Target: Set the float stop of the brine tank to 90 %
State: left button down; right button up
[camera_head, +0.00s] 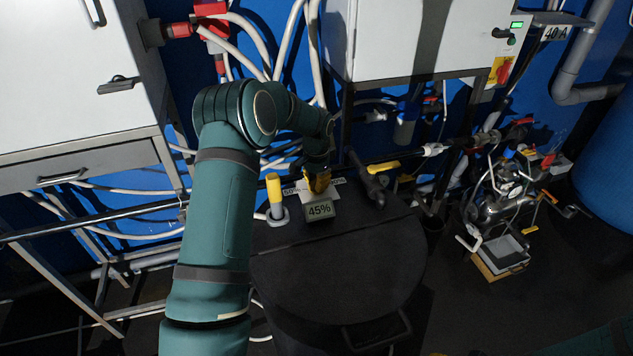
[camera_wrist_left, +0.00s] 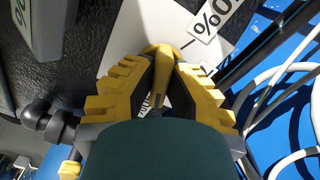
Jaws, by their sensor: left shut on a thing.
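The black brine tank (camera_head: 350,275) stands in the middle of the head view. On its top is a small block with a display reading 45% (camera_head: 320,209); its grey side shows in the left wrist view (camera_wrist_left: 48,28). Behind it lies a white scale plate (camera_wrist_left: 130,35) with percent labels, one reading 50% (camera_head: 291,191). My left gripper (camera_head: 319,182) is over this plate, behind the display. In the left wrist view its yellow ridged fingers (camera_wrist_left: 158,85) are shut on a slim yellow piece (camera_wrist_left: 160,52), seemingly the float stop's handle. My right gripper is out of view.
A yellow-topped upright post (camera_head: 274,197) stands left of the display. Pipes and a yellow lever (camera_head: 383,167) run behind the tank. White cabinets (camera_head: 415,40) hang above. A pump assembly (camera_head: 500,205) stands to the right. The tank's front top is clear.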

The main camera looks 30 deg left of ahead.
pick_arm(q)
jog(key=shift+s+f+m, duration=0.1)
jog(key=shift+m, duration=0.2)
jog(key=c, duration=1)
grip_release()
notch_tip(320, 180, up, 12)
jog(key=shift+r, duration=0.1)
